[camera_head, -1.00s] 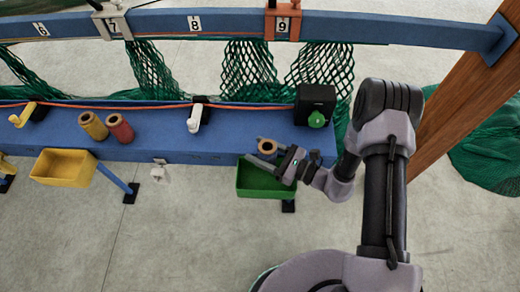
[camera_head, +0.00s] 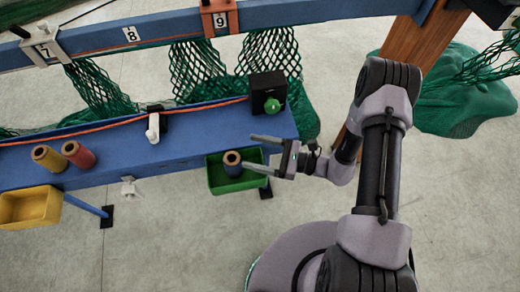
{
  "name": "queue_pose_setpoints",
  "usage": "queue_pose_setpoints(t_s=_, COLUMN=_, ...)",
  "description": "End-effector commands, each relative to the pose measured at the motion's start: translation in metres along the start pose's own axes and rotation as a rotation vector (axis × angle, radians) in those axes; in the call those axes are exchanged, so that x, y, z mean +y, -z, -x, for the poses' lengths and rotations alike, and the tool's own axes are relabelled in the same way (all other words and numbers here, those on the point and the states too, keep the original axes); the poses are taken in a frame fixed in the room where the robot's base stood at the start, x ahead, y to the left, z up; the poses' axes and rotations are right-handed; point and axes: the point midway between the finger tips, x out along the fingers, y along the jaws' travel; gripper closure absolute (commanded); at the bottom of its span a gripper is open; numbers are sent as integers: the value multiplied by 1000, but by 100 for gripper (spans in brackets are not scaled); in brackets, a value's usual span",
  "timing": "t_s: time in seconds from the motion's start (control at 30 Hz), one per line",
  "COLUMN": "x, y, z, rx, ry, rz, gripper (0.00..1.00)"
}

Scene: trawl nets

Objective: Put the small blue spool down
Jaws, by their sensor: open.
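The small blue spool (camera_head: 233,168), with a tan top and a dark hole, stands upright in the green tray (camera_head: 218,188) as far as I can see. Its lower end is hidden by the angle. My gripper (camera_head: 248,150) is open just to the right of the spool, its two fingers pointing left. The lower fingertip is close to the spool's side; I cannot tell whether they touch.
A blue beam (camera_head: 200,125) runs behind the tray, carrying a black box with a green knob (camera_head: 268,95), a white bracket (camera_head: 153,127), a yellow spool (camera_head: 47,157) and a red spool (camera_head: 78,154). A yellow tray (camera_head: 30,207) hangs at left. Green nets (camera_head: 200,70) hang behind.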

Motion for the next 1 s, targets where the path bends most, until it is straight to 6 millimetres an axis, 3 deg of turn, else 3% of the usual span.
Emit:
queue_pose_setpoints(t_s=0.1, x=-1, y=0, z=17, rx=0, ry=3, rz=1, gripper=25)
queue_pose_setpoints(t_s=0.27, x=0, y=0, z=22, rx=0, ry=-2, rz=1, gripper=25)
queue_pose_setpoints(t_s=0.37, x=0, y=-17, z=20, rx=16, ry=-49, rz=40, gripper=25)
queue_pose_setpoints(t_s=0.47, x=9, y=-66, z=17, rx=85, ry=-205, rz=167, gripper=25)
queue_pose_setpoints(t_s=0.5, x=17, y=-90, z=18, rx=133, ry=-287, rz=239, gripper=25)
queue_pose_setpoints(t_s=0.63, x=54, y=-155, z=33, rx=355, ry=-540, rz=502, gripper=25)
queue_pose_setpoints(t_s=0.8, x=92, y=-216, z=80, rx=764, ry=-731, rz=921, gripper=25)
queue_pose_setpoints(t_s=1.0, x=102, y=-270, z=132, rx=1195, ry=-687, rz=1359, gripper=25)
